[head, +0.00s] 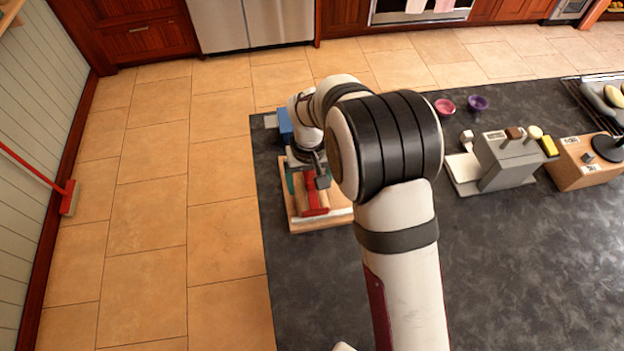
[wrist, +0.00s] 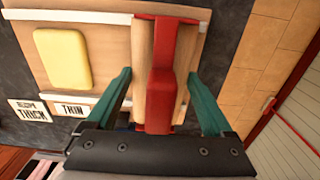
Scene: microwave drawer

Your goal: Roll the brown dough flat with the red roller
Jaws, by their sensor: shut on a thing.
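The red roller (wrist: 160,80) has a red frame over a wooden cylinder and lies across a wooden board (wrist: 100,17) in the wrist view. My gripper (wrist: 159,75) has its teal fingers on both sides of the roller and is shut on it. In the head view the roller (head: 313,197) is under my gripper (head: 308,180), partly hidden by it, at the counter's left edge. A smooth yellow slab (wrist: 62,58) lies on the board left of the roller, apart from it. I see no clearly brown dough; the slab may be the dough.
The board has white strips and cards reading THICK (wrist: 30,111) and THIN (wrist: 72,110). A blue object (head: 285,124) stands behind the board. Pink (head: 445,106) and purple (head: 477,103) bowls and a grey block (head: 507,160) are farther right. The counter's front right is clear.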

